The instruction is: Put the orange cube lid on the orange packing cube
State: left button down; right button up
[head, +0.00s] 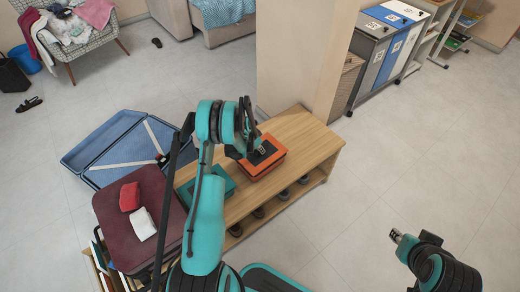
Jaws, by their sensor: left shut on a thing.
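The orange packing cube (268,172) sits on the wooden bench. The orange cube lid (276,150), with a dark panel in its middle, is right over the cube; I cannot tell whether it rests on it or is held just above. My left gripper (262,151) is shut on the lid, and my arm hides its left part. My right gripper (396,236) is at the lower right over the floor, away from the bench; its fingers are too small to read.
The wooden bench (312,140) has shoes on its lower shelf. A teal packing cube (222,181) is beside the orange one. An open blue suitcase (95,150) and a maroon surface (163,190) with red and white cloths are at left. Bins (375,50) stand behind; floor at right is clear.

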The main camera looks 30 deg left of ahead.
pick_arm(q)
jog(key=shift+f, duration=0.45)
jog(key=c, duration=1.6)
grip_release()
